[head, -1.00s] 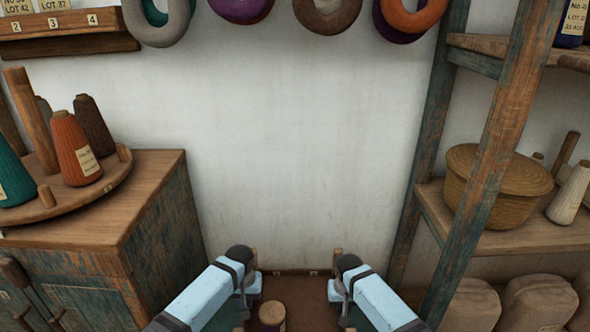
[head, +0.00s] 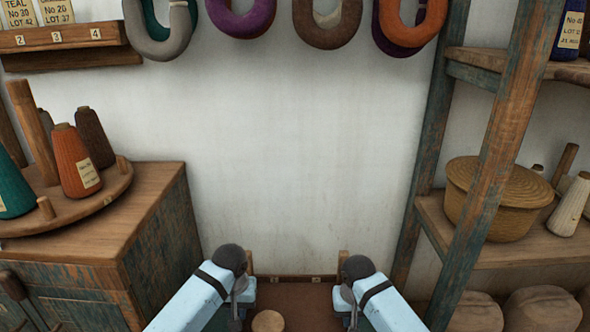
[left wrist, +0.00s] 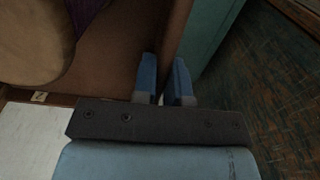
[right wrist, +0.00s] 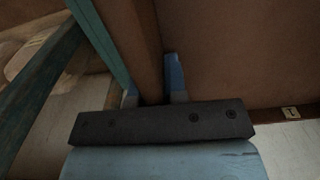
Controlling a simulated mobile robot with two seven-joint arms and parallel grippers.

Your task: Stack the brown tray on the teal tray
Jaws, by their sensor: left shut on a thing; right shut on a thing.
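The brown tray (head: 300,302) is at the bottom centre of the head view, between my two grippers; its near part is out of frame. My left gripper (head: 247,290) is shut on its left wall (left wrist: 178,22). My right gripper (head: 343,290) is shut on its right wall (right wrist: 148,45). A spool with a round tan top (head: 268,321) stands inside, and a purple thing (left wrist: 88,22) shows beside it in the left wrist view. Teal surfaces show just outside the walls in the left wrist (left wrist: 212,35) and right wrist views (right wrist: 98,38); I cannot tell if they are the teal tray.
A wooden cabinet (head: 160,235) with yarn cones on a round board (head: 100,205) stands at left. A shelf rack (head: 500,150) with a lidded basket (head: 495,200) stands at right. The pale wall (head: 300,150) is ahead, with yarn skeins (head: 330,22) hanging above.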

